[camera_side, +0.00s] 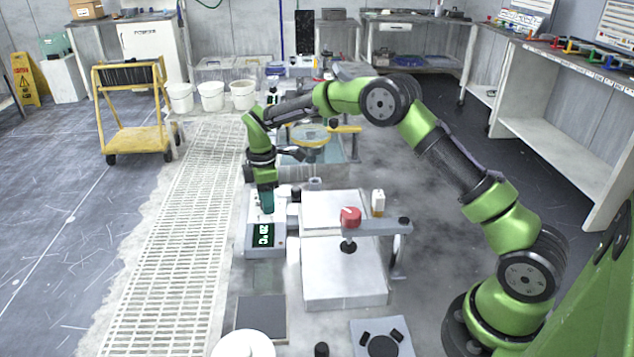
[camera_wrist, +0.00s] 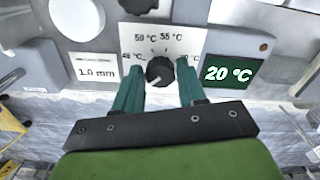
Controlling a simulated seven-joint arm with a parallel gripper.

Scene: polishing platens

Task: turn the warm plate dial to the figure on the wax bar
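The warm plate dial (camera_wrist: 159,72) is a dark round knob on a pale panel in the wrist view. Marks for 45 °C, 50 °C and 55 °C fan out above it; a further label to the right is partly hidden by a finger. A green display (camera_wrist: 229,72) right of it reads 20 °C. My gripper (camera_wrist: 160,67) is open, its teal fingers on either side of the dial, with gaps showing. In the side view my gripper (camera_side: 266,203) points down at the white warm plate unit (camera_side: 280,243). I cannot make out a wax bar or its figure.
A label (camera_wrist: 96,72) reading 1.0 mm is left of the dial. In the side view a white block (camera_side: 345,285) with a red-knobbed arm (camera_side: 351,217) stands right of the unit. A dark flat plate (camera_side: 261,316) lies in front.

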